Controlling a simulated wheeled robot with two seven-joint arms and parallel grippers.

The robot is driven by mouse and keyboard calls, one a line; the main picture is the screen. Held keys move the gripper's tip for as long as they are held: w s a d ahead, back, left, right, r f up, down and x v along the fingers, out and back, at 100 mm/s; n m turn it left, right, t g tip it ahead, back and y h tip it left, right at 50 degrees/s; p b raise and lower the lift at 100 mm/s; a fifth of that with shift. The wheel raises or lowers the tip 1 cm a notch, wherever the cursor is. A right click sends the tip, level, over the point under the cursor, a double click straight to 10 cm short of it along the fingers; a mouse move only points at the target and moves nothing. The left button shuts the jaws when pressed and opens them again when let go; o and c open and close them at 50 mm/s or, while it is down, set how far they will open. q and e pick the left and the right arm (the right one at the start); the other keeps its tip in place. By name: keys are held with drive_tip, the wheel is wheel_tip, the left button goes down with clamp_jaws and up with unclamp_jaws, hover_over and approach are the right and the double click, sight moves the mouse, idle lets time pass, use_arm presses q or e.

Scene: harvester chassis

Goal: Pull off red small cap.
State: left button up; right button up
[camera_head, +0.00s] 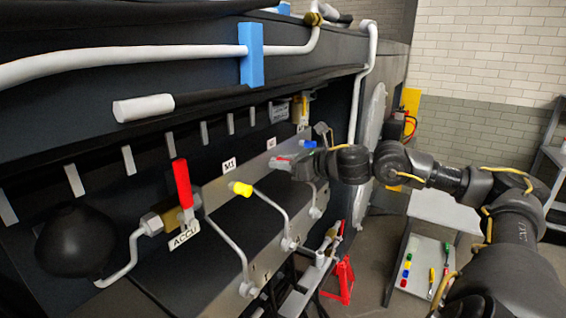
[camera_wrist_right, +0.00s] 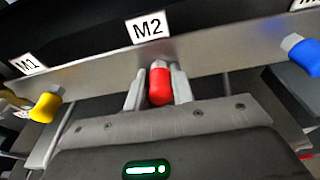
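The red small cap (camera_wrist_right: 160,87) sits at the rail under the M2 label in the right wrist view. My right gripper (camera_wrist_right: 159,88) has one finger on each side of it, close to its sides. I cannot tell whether the fingers touch the cap or leave a thin gap. In the head view my right gripper (camera_head: 284,161) reaches in from the right to the rail, with a bit of red at its fingertips. My left gripper is not in view.
A blue cap (camera_wrist_right: 303,55) is to the right. A red-handled valve (camera_head: 183,184) stands by the ACCU label. A cart (camera_head: 424,262) with small coloured parts stands lower right.

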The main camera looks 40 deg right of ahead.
clamp_jaws()
drive_tip(key=shift+f+b, duration=0.1)
drive_tip(key=shift+b, duration=0.3)
drive_tip(key=shift+s+d+b, duration=0.2)
drive_tip(key=shift+s+b, duration=0.1)
drive_tip(key=shift+b, duration=0.3)
drive_tip(key=shift+f+b+v, duration=0.15)
drive_tip(key=shift+b+v, duration=0.65)
drive_tip(key=shift+b, duration=1.35)
drive_tip(key=shift+f+b+v, duration=0.15)
drive_tip(key=shift+b+v, duration=0.65)
drive_tip(key=shift+b, duration=1.3)
